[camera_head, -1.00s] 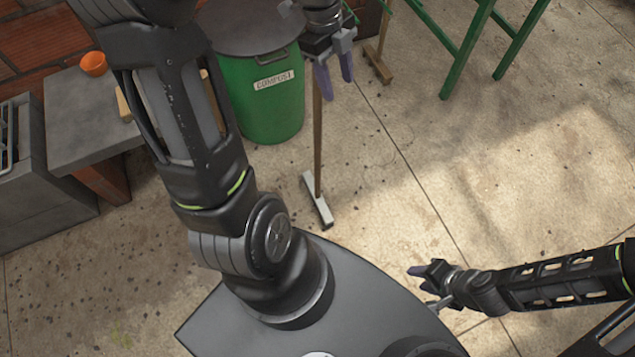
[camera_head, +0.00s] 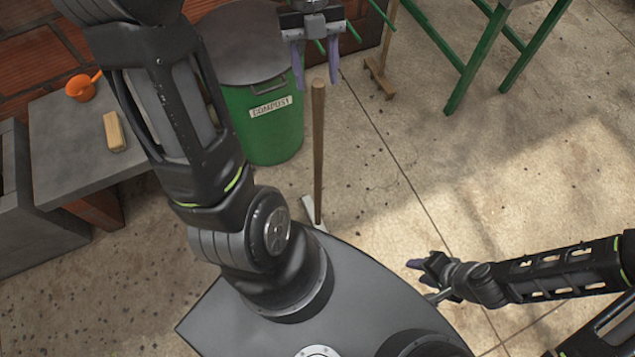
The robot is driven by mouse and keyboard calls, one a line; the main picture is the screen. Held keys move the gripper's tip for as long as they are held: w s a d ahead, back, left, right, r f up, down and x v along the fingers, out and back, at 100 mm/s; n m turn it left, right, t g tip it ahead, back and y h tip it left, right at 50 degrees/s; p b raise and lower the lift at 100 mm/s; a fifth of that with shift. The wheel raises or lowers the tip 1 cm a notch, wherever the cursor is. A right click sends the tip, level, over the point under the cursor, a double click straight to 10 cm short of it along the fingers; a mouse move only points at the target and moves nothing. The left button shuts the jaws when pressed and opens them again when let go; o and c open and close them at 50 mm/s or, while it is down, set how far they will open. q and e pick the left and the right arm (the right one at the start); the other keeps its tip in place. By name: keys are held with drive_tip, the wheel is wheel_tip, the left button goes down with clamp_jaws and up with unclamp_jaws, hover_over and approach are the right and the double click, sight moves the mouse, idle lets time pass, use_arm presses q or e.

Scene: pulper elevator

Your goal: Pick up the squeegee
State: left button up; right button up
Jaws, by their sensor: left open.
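The squeegee has a long wooden handle (camera_head: 318,150) that stands upright, and a pale head (camera_head: 308,207) on the floor, partly hidden by my grey base. My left gripper (camera_head: 316,84) is open, with two purple fingers pointing down at the top of the view. The handle's top shows between the fingertips, with a gap on both sides. I cannot tell whether it is at their depth. My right gripper (camera_head: 422,263) is low at the right, away from the squeegee, and its finger gap is unclear.
A green compost bin (camera_head: 262,125) stands just left of the handle. A grey bench (camera_head: 60,150) holds an orange pot (camera_head: 82,88) and a tan block (camera_head: 114,131). Green table legs (camera_head: 475,60) and another wooden tool (camera_head: 381,76) stand behind.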

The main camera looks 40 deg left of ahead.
sight(320, 109)
use_arm(q)
drive_tip(key=shift+r, duration=0.1)
drive_tip(key=shift+x, duration=1.35)
drive_tip(key=shift+p+x, duration=0.4)
drive_tip(key=shift+x, duration=2.2)
clamp_jaws()
